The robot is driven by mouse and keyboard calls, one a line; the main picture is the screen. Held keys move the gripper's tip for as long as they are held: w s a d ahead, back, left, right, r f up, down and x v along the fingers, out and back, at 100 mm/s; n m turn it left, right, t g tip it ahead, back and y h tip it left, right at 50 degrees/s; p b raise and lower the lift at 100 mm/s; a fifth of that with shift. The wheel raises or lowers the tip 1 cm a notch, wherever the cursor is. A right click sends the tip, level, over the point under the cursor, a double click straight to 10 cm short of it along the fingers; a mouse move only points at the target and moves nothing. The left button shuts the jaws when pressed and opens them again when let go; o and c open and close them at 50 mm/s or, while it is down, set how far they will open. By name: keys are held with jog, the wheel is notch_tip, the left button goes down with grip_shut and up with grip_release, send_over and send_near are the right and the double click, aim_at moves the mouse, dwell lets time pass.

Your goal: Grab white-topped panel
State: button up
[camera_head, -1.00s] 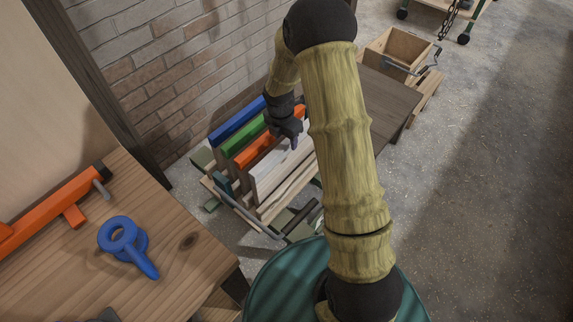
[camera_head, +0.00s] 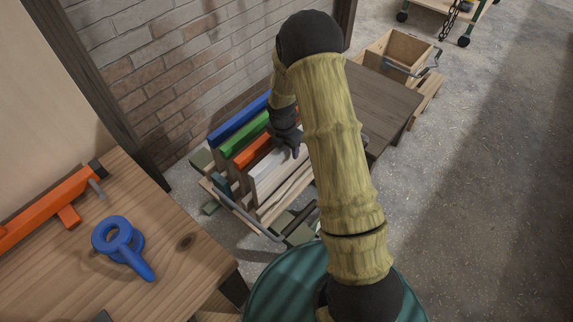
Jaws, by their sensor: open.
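The white-topped panel (camera_head: 267,168) stands upright in a low wooden rack, on the near side of an orange-topped panel (camera_head: 252,152). Behind that stand a green-topped panel (camera_head: 243,137) and a blue-topped panel (camera_head: 238,119). My gripper (camera_head: 295,153) is open and points down at the right end of the white-topped panel. My arm hides part of the rack's right side. I cannot tell whether the fingers touch the panel or straddle its top.
A wooden bench (camera_head: 150,250) at left holds a blue ring-handled tool (camera_head: 118,240) and an orange clamp (camera_head: 50,207). A brick wall (camera_head: 170,75) rises behind the rack. A dark tabletop (camera_head: 385,105) and a wooden box (camera_head: 395,52) stand at right. The floor at right is clear.

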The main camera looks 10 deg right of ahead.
dwell(0.3)
grip_shut()
jog(key=shift+r, duration=0.1)
dwell(1.2)
